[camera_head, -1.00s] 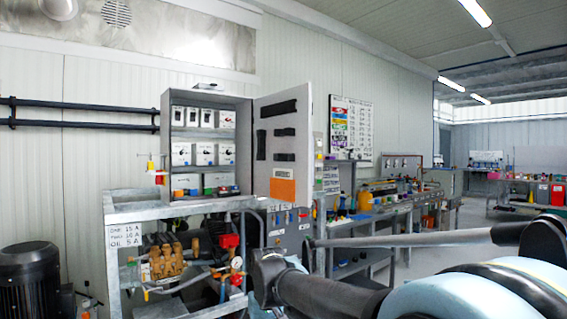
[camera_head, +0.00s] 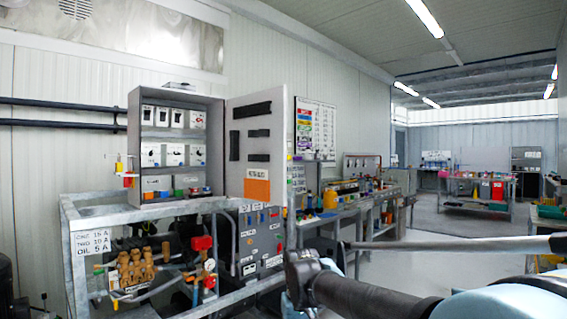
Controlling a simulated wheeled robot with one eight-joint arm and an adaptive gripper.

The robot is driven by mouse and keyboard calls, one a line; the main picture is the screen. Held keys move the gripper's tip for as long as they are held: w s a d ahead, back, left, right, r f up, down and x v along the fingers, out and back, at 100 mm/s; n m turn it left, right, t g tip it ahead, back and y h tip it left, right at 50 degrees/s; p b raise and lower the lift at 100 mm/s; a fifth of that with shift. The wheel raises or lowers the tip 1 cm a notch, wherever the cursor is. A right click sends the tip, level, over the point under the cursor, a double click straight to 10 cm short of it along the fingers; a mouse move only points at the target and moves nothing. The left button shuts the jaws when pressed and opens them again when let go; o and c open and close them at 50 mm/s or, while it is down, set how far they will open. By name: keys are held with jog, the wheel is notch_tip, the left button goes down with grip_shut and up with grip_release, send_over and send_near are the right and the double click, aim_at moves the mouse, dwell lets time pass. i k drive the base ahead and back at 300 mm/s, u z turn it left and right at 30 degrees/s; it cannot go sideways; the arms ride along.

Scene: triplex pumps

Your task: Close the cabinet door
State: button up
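The grey electrical cabinet (camera_head: 134,150) stands on a metal frame left of centre, with rows of breakers and switches visible inside. Its door (camera_head: 257,110) stands wide open, swung out to the right; its inner face shows black strips and an orange label. My arm (camera_head: 370,298) reaches in from the lower right, below and to the right of the door and apart from it in the picture. I cannot make out my gripper's fingers in this view.
The metal frame (camera_head: 75,262) below the cabinet holds a pump (camera_head: 135,268) with hoses and a gauge. A long workbench (camera_head: 350,212) with tools runs along the wall to the right.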

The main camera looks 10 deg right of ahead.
aim_at(256, 122)
jog(key=z, duration=0.95)
jog(key=i, duration=2.75)
jog(key=u, duration=3.05)
